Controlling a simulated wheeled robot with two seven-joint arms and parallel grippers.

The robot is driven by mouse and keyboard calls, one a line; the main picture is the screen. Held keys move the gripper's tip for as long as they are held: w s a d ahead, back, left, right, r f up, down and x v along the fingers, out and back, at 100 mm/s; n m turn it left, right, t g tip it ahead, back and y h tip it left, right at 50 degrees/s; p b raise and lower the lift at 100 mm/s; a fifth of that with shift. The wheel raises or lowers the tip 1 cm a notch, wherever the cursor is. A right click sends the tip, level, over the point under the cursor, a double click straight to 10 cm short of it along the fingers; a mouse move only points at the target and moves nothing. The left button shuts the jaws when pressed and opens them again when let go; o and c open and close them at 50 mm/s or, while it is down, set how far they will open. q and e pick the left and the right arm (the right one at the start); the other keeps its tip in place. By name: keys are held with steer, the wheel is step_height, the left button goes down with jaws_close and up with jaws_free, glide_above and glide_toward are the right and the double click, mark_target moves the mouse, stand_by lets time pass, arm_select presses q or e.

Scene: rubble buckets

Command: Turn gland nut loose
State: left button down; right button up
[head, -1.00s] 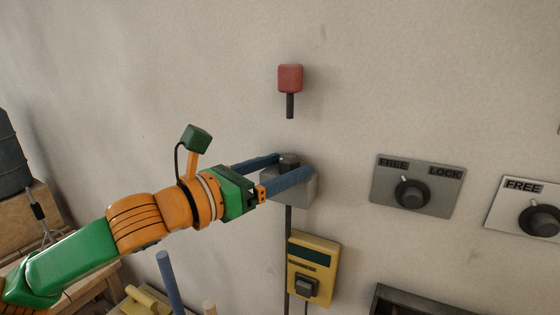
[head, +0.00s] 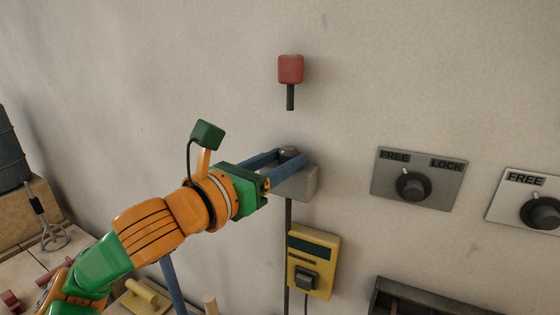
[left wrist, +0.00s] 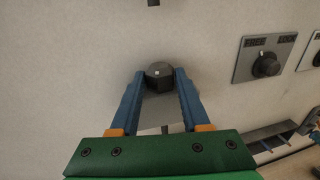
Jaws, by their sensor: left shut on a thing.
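The gland nut (head: 289,153) is a dark hexagonal nut on top of a grey box (head: 303,182) fixed to the wall. My left gripper (head: 287,162) reaches in from the left, its blue fingers shut on the nut from two sides. In the left wrist view the dark nut (left wrist: 159,74) sits between the two fingertips (left wrist: 160,82), with a small pale mark on its top. The fingers partly hide the box and the nut's sides. My right gripper is not in view.
A red block on a dark stem (head: 290,70) is on the wall above the nut. A yellow device (head: 313,262) hangs below the box, beside a dark cable (head: 288,220). Grey FREE/LOCK knob plates (head: 418,180) are to the right. A cluttered bench is at lower left.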

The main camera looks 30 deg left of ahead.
arm_select(q)
steer(key=shift+d+f+n+y+b, duration=0.1)
steer(key=shift+d+n+y+b, duration=0.2)
steer(key=shift+n+y+b, duration=0.55)
steer(key=n+y+b, duration=0.2)
steer(key=y+b, duration=0.1)
steer(key=n+g+y+b, duration=0.1)
steer(key=y+b, duration=0.2)
steer(key=b, duration=0.1)
steer(key=d+n+g+y+b, duration=0.1)
steer(key=n+y+b, duration=0.1)
steer(key=y+b, duration=0.1)
steer(key=shift+w+f+n+y+b, duration=0.1)
steer(key=shift+f+n+y+b, duration=0.25)
steer(key=shift+b, duration=0.1)
steer(key=shift+r+n+g+y+b, duration=0.3)
steer(key=shift+n+g+y+b, duration=0.25)
steer(key=shift+y+b, duration=0.3)
steer(key=shift+c, duration=2.1)
jaws_free()
steer(key=shift+o, duration=0.3)
steer(key=shift+a+r, duration=0.15)
steer(key=shift+r, duration=0.1)
